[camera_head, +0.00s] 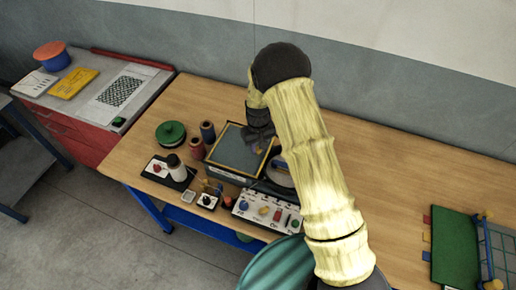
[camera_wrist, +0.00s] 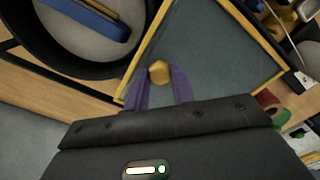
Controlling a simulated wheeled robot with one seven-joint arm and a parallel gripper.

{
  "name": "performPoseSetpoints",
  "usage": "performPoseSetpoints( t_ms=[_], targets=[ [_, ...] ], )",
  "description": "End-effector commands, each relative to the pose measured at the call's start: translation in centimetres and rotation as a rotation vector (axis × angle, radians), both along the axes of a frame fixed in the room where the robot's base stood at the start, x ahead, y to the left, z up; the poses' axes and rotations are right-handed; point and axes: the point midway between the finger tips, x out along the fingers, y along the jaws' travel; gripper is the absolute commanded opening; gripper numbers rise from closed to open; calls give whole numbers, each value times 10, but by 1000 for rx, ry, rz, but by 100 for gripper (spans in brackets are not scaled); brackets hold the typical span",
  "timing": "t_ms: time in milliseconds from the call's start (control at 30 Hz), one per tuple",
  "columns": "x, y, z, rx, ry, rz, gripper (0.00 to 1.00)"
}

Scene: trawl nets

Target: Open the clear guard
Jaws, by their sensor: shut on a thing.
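The clear guard (camera_head: 233,150) is a see-through panel in a yellow frame. It appears to lie flat on a dark box on the workbench in the head view. In the wrist view the guard (camera_wrist: 205,45) fills the upper middle, with a small yellow knob (camera_wrist: 160,72) near its edge. My gripper (camera_wrist: 161,88) has its two purple fingers on either side of that knob and is shut on it. In the head view my gripper (camera_head: 261,143) is at the right side of the guard, partly hidden by my arm.
A control panel (camera_head: 266,211) with coloured buttons stands at the bench front. A green round object (camera_head: 171,132) and spools (camera_head: 208,131) stand left of the guard. A round dark-rimmed dish (camera_wrist: 75,66) lies close by in the wrist view. A green board (camera_head: 455,248) lies far right.

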Motion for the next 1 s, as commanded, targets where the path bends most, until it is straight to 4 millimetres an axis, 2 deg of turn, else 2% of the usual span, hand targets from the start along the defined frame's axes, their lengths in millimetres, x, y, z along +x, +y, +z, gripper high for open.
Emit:
performPoseSetpoints(
  t_ms=[233, 267, 367, 767, 1000],
  targets=[
    [1, 0, 1, 0, -3, -1, 0],
    [1, 0, 1, 0, -3, -1, 28],
    [1, 0, 1, 0, -3, 0, 47],
    [0, 1, 4, 0, -3, 2, 47],
    [1, 1, 32, 1, -5, 2, 47]
  ],
)
